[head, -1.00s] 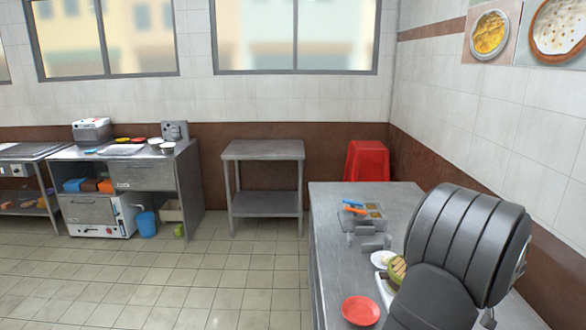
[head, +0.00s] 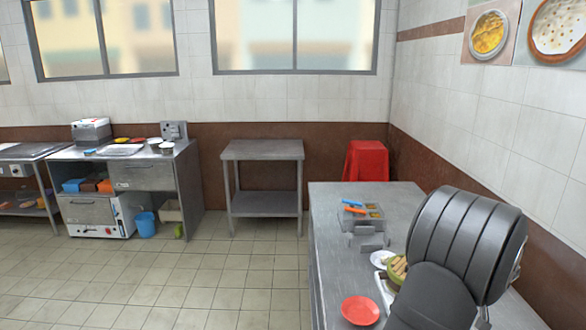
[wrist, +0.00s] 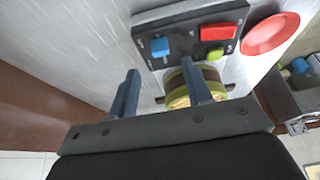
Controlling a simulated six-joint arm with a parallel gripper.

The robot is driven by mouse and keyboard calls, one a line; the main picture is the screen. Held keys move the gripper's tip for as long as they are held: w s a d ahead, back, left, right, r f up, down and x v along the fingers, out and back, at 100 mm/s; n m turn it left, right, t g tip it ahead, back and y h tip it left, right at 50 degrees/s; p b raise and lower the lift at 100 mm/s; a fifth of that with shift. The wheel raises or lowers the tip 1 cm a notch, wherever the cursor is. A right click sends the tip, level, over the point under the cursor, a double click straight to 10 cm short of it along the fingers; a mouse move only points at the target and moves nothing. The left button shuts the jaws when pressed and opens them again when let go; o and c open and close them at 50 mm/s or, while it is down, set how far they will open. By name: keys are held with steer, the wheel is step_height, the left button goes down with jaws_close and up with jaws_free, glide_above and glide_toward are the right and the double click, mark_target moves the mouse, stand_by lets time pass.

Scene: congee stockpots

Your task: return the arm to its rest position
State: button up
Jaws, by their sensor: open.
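In the wrist view my gripper (wrist: 163,82) is open, its two dark fingers apart, with nothing seen held between them. Beyond the right finger is a round green-and-tan container (wrist: 178,98), partly covered by that finger; I cannot tell whether they touch. In the head view my dark arm rises over the right part of the steel counter (head: 330,235). My gripper is hidden there behind the arm.
A red plate (head: 360,310) lies near the counter's front, with a white plate (head: 381,259) farther back. A steel table (head: 262,150) and red stool (head: 366,161) stand beyond.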

steer(key=x, duration=0.7)
steer(key=w, duration=0.5)
steer(key=shift+w+r, duration=0.2)
steer(key=s+a+r, duration=0.1)
steer(key=s+r, duration=0.2)
steer(key=r, duration=0.6)
steer(key=s+a+r+h, duration=0.1)
steer(key=s+a+r, duration=0.1)
steer(key=r, duration=0.8)
steer(key=s+a+r+h, duration=0.1)
steer(key=s+r, duration=0.4)
steer(key=r, duration=0.5)
steer(key=shift+a, duration=0.75)
steer(key=shift+s, duration=0.1)
